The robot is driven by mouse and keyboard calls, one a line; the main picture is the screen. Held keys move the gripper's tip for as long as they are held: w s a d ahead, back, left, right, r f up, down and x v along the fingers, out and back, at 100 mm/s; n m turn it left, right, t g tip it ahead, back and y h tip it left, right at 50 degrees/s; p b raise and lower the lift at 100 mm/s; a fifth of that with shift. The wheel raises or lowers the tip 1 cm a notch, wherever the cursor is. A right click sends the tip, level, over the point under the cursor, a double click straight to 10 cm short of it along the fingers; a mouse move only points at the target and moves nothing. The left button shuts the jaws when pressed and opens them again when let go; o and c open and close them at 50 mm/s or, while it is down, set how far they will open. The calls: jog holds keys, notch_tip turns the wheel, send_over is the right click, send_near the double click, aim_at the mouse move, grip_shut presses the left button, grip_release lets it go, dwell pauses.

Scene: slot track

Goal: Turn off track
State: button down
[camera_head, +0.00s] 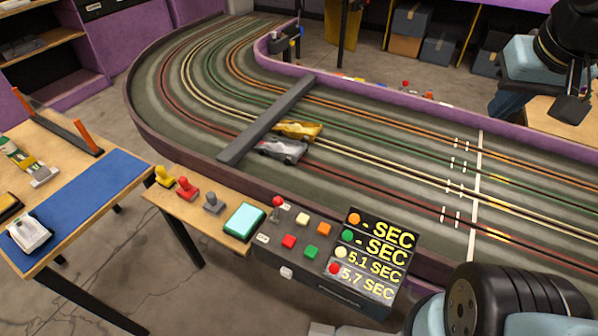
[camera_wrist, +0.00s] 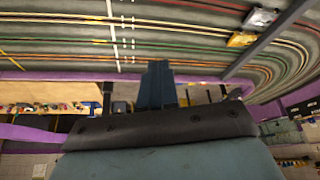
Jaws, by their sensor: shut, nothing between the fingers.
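The slot track (camera_head: 400,165) curves across the head view, with purple and grey walls. Its control box (camera_head: 275,262) stands at the front edge, with a red-knobbed lever (camera_head: 277,203), several coloured buttons and a lit time display (camera_head: 372,262). The display reads 5.1 SEC and 5.7 SEC on its lower two rows and dashes above. My gripper (camera_wrist: 158,82) is shut and empty in the wrist view, with the track beyond it. My arm shows at the upper right of the head view, far from the control box.
A yellow car (camera_head: 298,129) and a silver car (camera_head: 283,151) sit on the track beside a grey bar (camera_head: 265,118). Yellow, red and grey hand controllers and a teal pad (camera_head: 244,220) lie left of the box. A workbench (camera_head: 85,185) stands at the left.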

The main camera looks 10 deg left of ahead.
jog(key=w+a+f+n+g+y, duration=0.3)
jog(key=w+a+f+g, duration=0.1)
jog(key=a+f, duration=0.4)
jog(key=w+a+f+n+g+y, duration=0.3)
jog(key=w+a+f+n+g, duration=0.1)
jog(key=a+f, duration=0.5)
jog(key=w+a+f+n+g+y, duration=0.3)
jog(key=w+a+f+g, duration=0.2)
jog(key=a+f, duration=0.4)
jog(key=shift+w+a+f+n+g+y, duration=0.2)
jog(key=shift+w+a+n+g+y, duration=0.1)
jog(key=shift+a+g, duration=0.8)
jog(key=shift+a, duration=0.2)
